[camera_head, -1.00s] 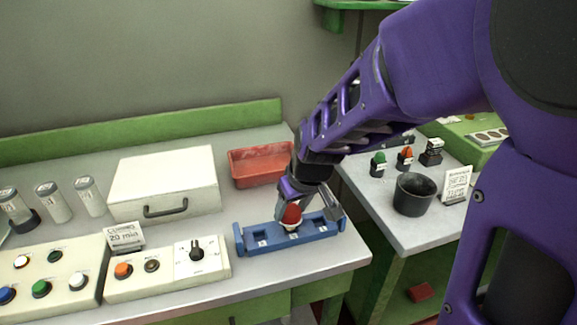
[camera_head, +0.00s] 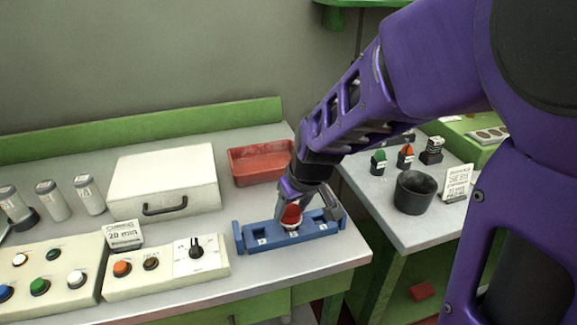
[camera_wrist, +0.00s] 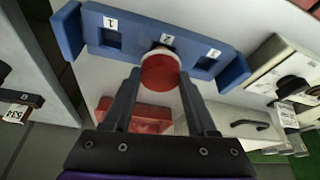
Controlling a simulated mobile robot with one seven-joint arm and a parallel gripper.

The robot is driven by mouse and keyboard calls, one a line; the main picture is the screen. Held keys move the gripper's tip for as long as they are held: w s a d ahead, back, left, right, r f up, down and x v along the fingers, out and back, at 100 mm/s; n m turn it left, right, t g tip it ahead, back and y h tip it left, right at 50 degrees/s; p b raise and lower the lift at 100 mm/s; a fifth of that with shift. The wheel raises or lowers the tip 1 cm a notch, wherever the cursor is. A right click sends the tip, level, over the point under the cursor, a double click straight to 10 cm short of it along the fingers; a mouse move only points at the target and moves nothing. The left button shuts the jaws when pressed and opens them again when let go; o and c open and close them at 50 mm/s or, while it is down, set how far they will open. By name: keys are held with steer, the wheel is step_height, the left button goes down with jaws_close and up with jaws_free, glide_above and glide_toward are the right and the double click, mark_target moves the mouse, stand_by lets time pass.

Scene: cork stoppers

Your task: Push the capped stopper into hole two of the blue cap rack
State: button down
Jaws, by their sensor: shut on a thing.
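The blue cap rack (camera_head: 268,241) lies on the grey bench near its front right corner; its holes are labelled 1, 2 and 3 in the wrist view (camera_wrist: 134,40). The capped stopper (camera_head: 291,214) has a red cap over a paler lower part. In the wrist view, the stopper (camera_wrist: 160,74) is at the middle hole, labelled 2, and covers it, so its depth in the hole is hidden. My gripper (camera_head: 307,206) is shut on the stopper from above, with one finger on each side of the cap. Holes 1 and 3 look empty.
A red tray (camera_head: 262,168) sits behind the rack. A white box (camera_head: 165,180) and button panels (camera_head: 165,268) stand to its left. On the right bench are a black cup (camera_head: 414,193), a sign (camera_head: 457,184) and green-topped (camera_head: 379,158) and red-topped (camera_head: 406,154) stoppers.

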steer(key=shift+f+b, duration=0.55)
steer(key=shift+f, duration=0.1)
steer(key=shift+c, duration=0.6)
jaws_free()
steer(key=shift+r, duration=0.1)
